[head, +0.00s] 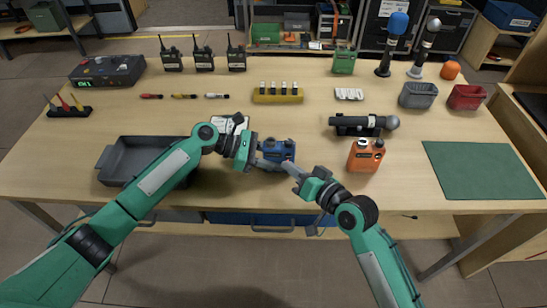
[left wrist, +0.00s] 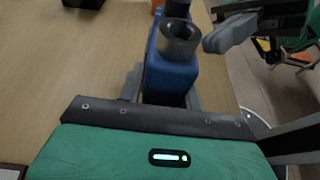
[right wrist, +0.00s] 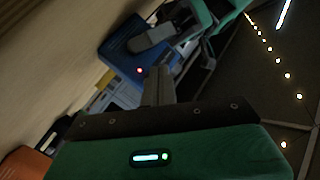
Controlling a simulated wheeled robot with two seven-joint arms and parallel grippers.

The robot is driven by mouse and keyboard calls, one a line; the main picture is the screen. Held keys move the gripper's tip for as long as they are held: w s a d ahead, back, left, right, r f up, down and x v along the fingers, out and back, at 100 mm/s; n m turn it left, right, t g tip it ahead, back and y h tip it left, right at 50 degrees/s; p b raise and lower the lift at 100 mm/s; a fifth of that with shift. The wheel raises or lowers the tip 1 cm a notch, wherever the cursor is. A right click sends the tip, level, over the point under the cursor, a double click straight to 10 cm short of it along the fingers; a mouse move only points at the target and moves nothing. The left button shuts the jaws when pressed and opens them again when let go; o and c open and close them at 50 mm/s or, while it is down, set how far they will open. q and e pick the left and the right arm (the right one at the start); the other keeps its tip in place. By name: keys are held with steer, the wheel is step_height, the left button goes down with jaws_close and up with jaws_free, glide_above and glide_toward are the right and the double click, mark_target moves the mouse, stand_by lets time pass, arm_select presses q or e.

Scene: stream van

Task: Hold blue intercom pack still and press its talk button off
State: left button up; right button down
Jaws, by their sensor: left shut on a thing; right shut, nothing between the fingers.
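The blue intercom pack (head: 278,150) stands near the middle front of the table. My left gripper (head: 264,163) is shut on it from the left. In the left wrist view the blue body (left wrist: 170,78), with a grey round knob on top, sits between the fingers. My right gripper (head: 291,167) is shut and empty, its tips close to the pack's near right side; I cannot tell if they touch. In the right wrist view a small red light glows on the pack (right wrist: 122,56), just beyond my fingers (right wrist: 158,85). The talk button itself is not clear.
An orange pack (head: 366,155) stands to the right, below a dark microphone (head: 362,125) on a rest. A grey tray (head: 125,160) lies left, partly behind my left arm. A green mat (head: 482,170) lies far right. The table's front edge is close.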

steer(key=shift+w, duration=0.1)
stand_by(0.4)
steer(key=shift+w, duration=0.35)
steer(key=shift+w, duration=0.15)
stand_by(0.4)
steer(key=shift+s, duration=0.65)
steer(key=shift+s+a, duration=0.15)
steer(key=shift+s, duration=2.85)
